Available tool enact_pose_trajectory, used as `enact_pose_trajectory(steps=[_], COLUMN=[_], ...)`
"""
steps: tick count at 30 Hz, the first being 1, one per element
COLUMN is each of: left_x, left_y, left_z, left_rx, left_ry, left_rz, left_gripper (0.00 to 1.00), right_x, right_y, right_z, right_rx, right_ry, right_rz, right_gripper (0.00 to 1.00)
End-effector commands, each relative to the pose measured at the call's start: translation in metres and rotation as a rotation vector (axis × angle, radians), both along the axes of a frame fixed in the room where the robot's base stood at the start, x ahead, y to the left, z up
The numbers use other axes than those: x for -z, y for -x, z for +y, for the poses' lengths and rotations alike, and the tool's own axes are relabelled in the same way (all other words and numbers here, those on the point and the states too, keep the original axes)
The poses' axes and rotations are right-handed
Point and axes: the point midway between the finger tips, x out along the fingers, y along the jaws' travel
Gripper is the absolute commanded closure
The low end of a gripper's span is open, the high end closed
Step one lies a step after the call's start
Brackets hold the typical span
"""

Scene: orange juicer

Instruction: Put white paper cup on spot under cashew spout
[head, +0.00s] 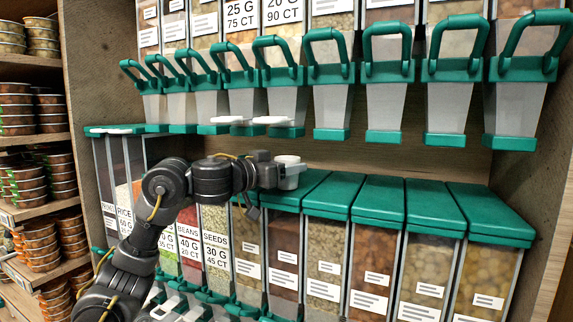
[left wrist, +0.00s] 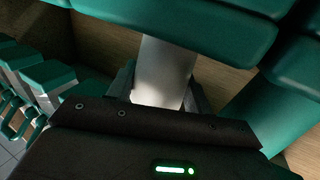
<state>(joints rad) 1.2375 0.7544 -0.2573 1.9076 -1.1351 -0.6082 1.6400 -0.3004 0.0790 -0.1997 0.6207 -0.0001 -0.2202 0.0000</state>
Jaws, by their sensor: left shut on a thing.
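My left arm reaches in from the left in the head view, and its gripper (head: 290,180) is shut on a white paper cup (head: 288,159). The cup is upright just above the green lids of the lower bins, below the row of upper spouts. In the left wrist view the white cup (left wrist: 163,72) stands between the fingers, with a green part crossing over its upper end. Several green-handled spouts (head: 331,100) hang in a row above. I cannot tell which one is the cashew spout. My right gripper is not in view.
Lower bins with green lids (head: 374,197) run along below the cup. Two flat white round things (head: 272,120) sit by the upper spouts. Shelves of stacked brown containers (head: 40,180) stand at the left. The gap between spouts and lids is narrow.

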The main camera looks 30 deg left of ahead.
Motion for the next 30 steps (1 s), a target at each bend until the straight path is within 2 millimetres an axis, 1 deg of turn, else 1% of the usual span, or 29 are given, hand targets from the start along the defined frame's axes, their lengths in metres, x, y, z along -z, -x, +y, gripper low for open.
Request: enact_pose_trajectory(steps=[5,11,12,16,24,27,30], left_x=[0.0,0.006,0.005,0.005,0.004,-0.003,0.001], left_y=[0.0,0.0,0.0,0.0,0.0,0.0,0.014], left_z=[-0.001,0.0,0.0,0.0,-0.001,-0.001,0.005], left_rx=[0.0,0.0,0.0,0.0,0.0,0.0,-0.001], left_ry=[0.0,0.0,-0.001,0.0,0.0,0.001,-0.003], left_rz=[0.0,0.001,0.0,0.0,0.0,-0.002,-0.004], left_gripper=[0.7,0.7,0.44,0.27,0.27,0.27,0.27], right_x=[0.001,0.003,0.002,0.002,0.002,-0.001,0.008], right_y=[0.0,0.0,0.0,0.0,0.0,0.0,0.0], right_z=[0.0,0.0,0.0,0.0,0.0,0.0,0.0], right_rx=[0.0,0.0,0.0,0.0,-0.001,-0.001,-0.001], right_ry=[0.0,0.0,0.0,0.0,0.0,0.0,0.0], right_rz=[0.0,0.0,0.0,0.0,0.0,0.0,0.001], right_gripper=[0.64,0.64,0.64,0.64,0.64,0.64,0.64])
